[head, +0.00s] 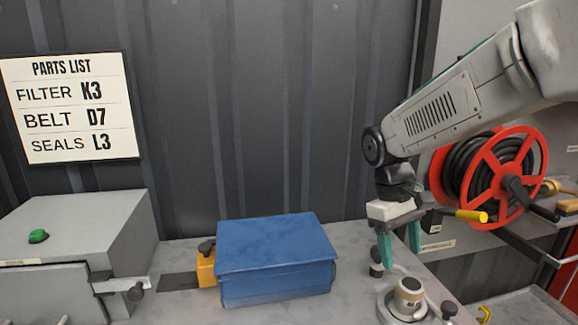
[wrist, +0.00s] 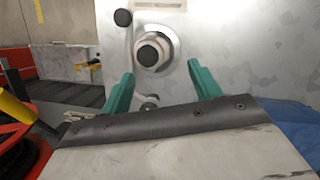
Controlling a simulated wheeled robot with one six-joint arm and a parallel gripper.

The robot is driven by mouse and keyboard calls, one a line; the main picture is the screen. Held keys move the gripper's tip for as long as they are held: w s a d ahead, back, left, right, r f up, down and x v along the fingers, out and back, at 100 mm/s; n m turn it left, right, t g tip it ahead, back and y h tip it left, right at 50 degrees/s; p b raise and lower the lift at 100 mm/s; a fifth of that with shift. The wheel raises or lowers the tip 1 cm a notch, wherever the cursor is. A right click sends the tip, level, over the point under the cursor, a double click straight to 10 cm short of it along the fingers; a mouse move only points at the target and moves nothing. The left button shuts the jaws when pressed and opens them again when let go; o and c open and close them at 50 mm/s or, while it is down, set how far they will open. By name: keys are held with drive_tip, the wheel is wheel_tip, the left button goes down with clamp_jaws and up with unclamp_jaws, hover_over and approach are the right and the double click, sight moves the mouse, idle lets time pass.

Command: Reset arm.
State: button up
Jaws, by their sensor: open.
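My gripper (head: 400,248) hangs at the end of my arm on the right of the head view, with its teal fingers pointing down. The fingers are apart, with nothing held between them. In the wrist view my gripper (wrist: 161,90) also shows open, its two teal fingers on either side of a round knob-like fitting (wrist: 151,52) on the grey bench top. That fitting appears beyond the fingertips, not gripped. In the head view a round fitting with a pale top (head: 408,290) stands on the bench just below and to the right of the fingers.
A blue box (head: 277,255) sits mid-bench beside a small orange part (head: 206,269). A grey cabinet with a green button (head: 39,236) stands at left. A red hose reel (head: 500,180) is right, behind my arm. A parts list sign (head: 70,108) hangs on the wall.

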drive_tip(key=s+d+r+m+t+y, duration=0.1)
drive_tip(key=s+d+r+m+t, duration=0.1)
drive_tip(key=s, duration=0.9)
drive_tip(key=s+d+r+m+t+y, duration=0.1)
drive_tip(key=s+d+m+t, duration=0.1)
drive_tip(key=s, duration=0.9)
drive_tip(key=shift+d+r+m, duration=0.15)
drive_tip(key=shift+r+m, duration=0.25)
drive_tip(key=shift+m, duration=0.2)
drive_tip(key=shift+s, duration=0.1)
drive_tip(key=shift+c, duration=0.3)
